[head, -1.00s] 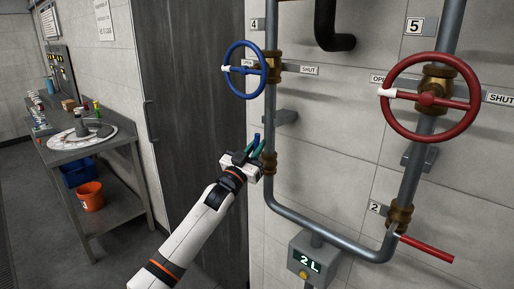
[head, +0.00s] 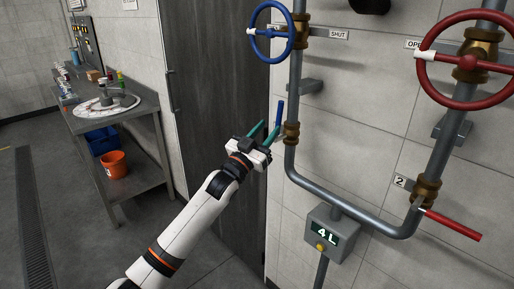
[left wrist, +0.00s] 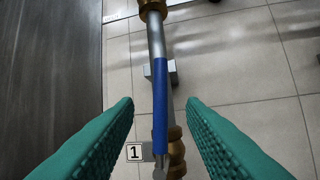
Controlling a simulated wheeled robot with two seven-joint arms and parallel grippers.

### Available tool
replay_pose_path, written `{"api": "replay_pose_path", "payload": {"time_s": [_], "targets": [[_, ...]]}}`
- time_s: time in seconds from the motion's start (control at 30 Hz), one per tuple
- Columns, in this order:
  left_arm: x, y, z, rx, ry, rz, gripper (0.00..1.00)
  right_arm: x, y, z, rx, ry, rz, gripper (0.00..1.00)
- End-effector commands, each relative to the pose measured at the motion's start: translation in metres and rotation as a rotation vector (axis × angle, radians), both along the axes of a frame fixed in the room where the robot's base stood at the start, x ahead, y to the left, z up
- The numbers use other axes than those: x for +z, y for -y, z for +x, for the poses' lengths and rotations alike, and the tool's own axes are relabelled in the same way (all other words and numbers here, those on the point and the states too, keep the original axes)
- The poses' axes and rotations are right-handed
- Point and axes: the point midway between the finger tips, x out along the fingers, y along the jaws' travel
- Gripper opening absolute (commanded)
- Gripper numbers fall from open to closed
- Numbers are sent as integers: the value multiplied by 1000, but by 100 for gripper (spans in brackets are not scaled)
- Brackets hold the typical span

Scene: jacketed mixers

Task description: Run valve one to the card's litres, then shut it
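Valve one is the brass valve (head: 291,132) on the left pipe, with a blue lever handle (head: 279,113) pointing up along the pipe. In the left wrist view the blue lever (left wrist: 160,105) lies in line with the pipe, near a "1" tag (left wrist: 134,152). My left gripper (head: 264,130) is open, its teal fingers apart on either side of the lever's line in the wrist view; I cannot tell any contact. The grey meter box (head: 331,236) below reads "4 L". The card's figure is not readable. My right gripper is out of view.
A blue handwheel (head: 271,32) is above, a red handwheel (head: 472,62) at upper right, and a red lever (head: 452,225) by tag 2 (head: 400,182). A dark door (head: 222,90) stands behind my arm. A steel bench (head: 140,113) is at left.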

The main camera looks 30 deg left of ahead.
Motion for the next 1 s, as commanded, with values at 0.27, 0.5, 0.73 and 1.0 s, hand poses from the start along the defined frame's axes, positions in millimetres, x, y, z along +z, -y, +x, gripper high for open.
{"api": "replay_pose_path", "payload": {"time_s": [0.27, 0.5, 0.73, 1.0], "targets": [[-19, -7, -39, 1, -1, 1, 37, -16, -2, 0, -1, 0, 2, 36], [-20, -8, -46, 0, 1, 1, 37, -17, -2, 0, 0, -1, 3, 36], [-20, -8, -45, 0, 0, 1, 37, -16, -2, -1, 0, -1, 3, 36], [-20, -8, -45, 0, 0, 1, 37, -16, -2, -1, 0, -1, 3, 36]]}}
